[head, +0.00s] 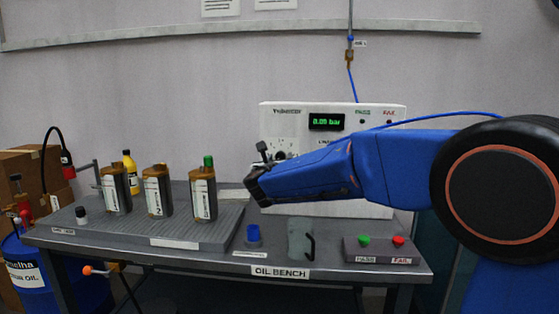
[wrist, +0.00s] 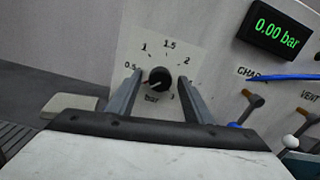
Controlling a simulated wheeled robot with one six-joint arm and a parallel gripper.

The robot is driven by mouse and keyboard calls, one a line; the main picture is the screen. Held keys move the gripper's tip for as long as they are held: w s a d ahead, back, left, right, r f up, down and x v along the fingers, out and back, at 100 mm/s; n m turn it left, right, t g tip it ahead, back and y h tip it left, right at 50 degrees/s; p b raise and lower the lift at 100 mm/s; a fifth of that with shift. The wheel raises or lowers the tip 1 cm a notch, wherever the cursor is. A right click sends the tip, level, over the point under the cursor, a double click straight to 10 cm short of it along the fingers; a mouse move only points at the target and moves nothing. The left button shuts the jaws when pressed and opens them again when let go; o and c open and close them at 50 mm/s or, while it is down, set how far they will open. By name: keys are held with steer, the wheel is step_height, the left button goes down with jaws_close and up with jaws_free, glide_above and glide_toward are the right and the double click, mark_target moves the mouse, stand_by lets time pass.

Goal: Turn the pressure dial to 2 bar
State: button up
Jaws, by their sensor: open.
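The pressure dial (wrist: 159,77) is a small black knob on the white tester panel, in the wrist view. A printed scale around it shows 0.5, 1, 1.5, 2 and "bar". A small red mark on the knob appears to point to the lower left, near the low end of the scale. My gripper (wrist: 160,80) is open, one finger on each side of the knob, with gaps at both sides. The green display (wrist: 277,33) reads 0.00 bar. In the head view my gripper (head: 262,152) is in front of the tester (head: 285,112), and the arm hides much of the panel.
Levers marked CHARGE (wrist: 250,107) and VENT (wrist: 303,124) are right of the dial. On the bench (head: 200,260) stand several canisters (head: 203,195), a blue cap (head: 253,235), a grey cup (head: 300,240) and a box with green and red buttons (head: 381,250).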

steer(key=c, duration=1.1)
steer(key=shift+o, duration=0.2)
